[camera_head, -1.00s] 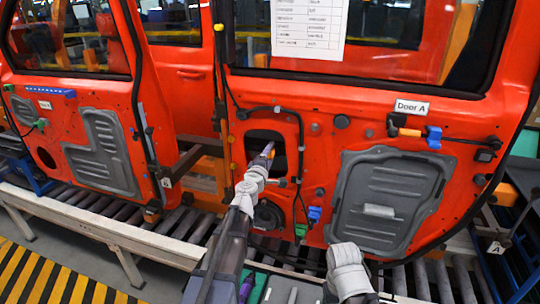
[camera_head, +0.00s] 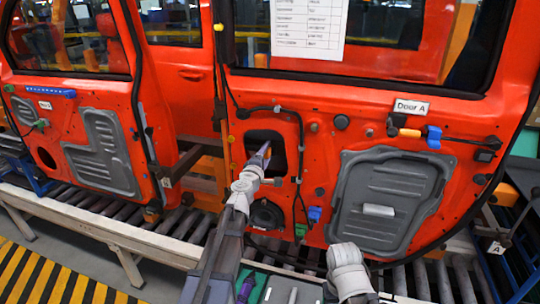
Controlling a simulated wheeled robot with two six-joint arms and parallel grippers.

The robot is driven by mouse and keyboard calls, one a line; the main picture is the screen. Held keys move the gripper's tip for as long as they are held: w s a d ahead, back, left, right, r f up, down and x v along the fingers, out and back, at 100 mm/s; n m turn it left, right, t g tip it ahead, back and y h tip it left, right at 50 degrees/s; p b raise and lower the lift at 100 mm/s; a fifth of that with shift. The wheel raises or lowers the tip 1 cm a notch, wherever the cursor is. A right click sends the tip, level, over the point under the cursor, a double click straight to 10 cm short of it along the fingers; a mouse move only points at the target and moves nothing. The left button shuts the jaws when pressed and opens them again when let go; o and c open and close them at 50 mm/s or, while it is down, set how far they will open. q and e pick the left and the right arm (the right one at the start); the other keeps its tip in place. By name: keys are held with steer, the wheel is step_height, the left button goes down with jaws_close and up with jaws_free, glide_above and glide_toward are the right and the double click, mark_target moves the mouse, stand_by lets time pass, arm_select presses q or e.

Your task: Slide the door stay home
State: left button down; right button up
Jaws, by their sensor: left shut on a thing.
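The orange door labelled Door A (camera_head: 411,107) fills the middle and right of the view. My left gripper (camera_head: 262,157) is at the dark rectangular opening (camera_head: 277,141) in its inner panel. The gripper is shut on a small piece, which I take to be the door stay; its shape is mostly hidden by the jaws and the dark opening. I cannot tell how deep it sits. A white part of my right arm shows at the bottom, but its gripper is not visible.
A grey panel (camera_head: 385,203) and an orange-and-blue cabled part (camera_head: 420,135) are on the door right of my left gripper. A black cable runs near the opening, with a blue connector (camera_head: 314,214) below. A roller conveyor (camera_head: 190,226) runs underneath. Another orange door stands left.

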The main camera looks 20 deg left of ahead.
arm_select(q)
steer(key=a, duration=0.2)
steer(key=shift+a, duration=0.4)
steer(key=shift+c, duration=2.3)
jaws_free()
steer(key=shift+a, duration=0.1)
steer(key=s, duration=0.7)
steer(key=shift+s+a, duration=0.2)
steer(key=shift+s, duration=0.15)
steer(key=shift+d, duration=0.1)
